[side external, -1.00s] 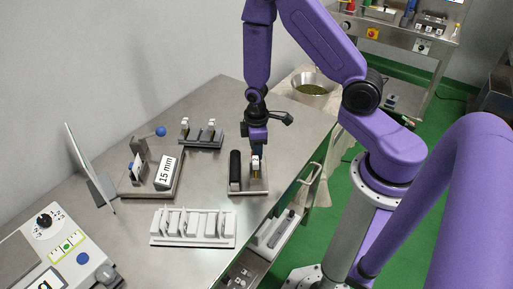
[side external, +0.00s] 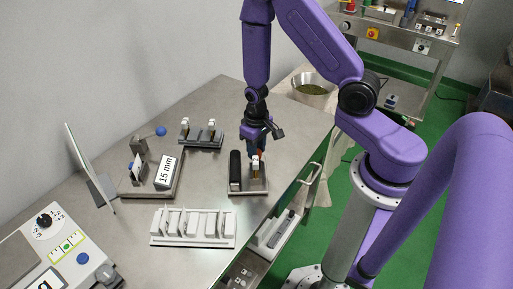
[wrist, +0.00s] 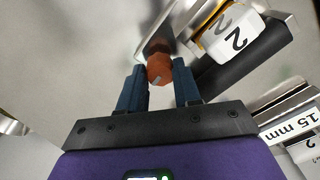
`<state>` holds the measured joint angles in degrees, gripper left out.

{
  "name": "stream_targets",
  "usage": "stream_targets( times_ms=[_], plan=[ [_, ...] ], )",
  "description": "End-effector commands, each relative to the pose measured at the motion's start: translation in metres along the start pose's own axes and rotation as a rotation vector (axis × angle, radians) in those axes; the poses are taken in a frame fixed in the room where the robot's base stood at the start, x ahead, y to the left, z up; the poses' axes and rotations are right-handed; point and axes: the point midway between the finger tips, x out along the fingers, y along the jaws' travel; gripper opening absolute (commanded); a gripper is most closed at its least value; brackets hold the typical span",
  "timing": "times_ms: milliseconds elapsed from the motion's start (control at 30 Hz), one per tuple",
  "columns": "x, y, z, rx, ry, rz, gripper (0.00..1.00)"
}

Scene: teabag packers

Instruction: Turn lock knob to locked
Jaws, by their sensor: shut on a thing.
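An orange-red lock knob (wrist: 160,67) with a small pale mark on its face sits at the end of a metal part. My gripper (wrist: 161,78) has its two dark blue fingers on either side of the knob and is shut on it. In the side external view my gripper (side external: 257,150) is low over the steel fixture (side external: 250,188), and only a sliver of orange shows there. A white block marked "2" (wrist: 232,36) sits in the fixture beside the knob. The knob's exact angle against any lock marking cannot be told.
A black cylinder (side external: 235,167) stands on the fixture, left of my gripper. A scale-like device (side external: 58,250) is at lower left.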

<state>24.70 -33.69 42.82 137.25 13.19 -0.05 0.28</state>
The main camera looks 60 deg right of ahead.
Motion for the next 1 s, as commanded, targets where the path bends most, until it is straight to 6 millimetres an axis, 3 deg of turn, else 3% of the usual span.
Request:
stream_targets(
  times_ms=[700, 733, 800, 1000],
  plan=[
    [-0.0004, -0.0001, -0.0007, 0.079, 0.002, -0.001, 0.02],
    [-0.0004, -0.0001, -0.0007, 0.079, 0.002, -0.001, 0.36],
    [-0.0003, -0.0001, -0.0007, 0.079, 0.002, -0.001, 0.58],
    [-0.0002, 0.0, -0.0004, 0.077, 0.001, 0.0, 0.58]
  ],
)
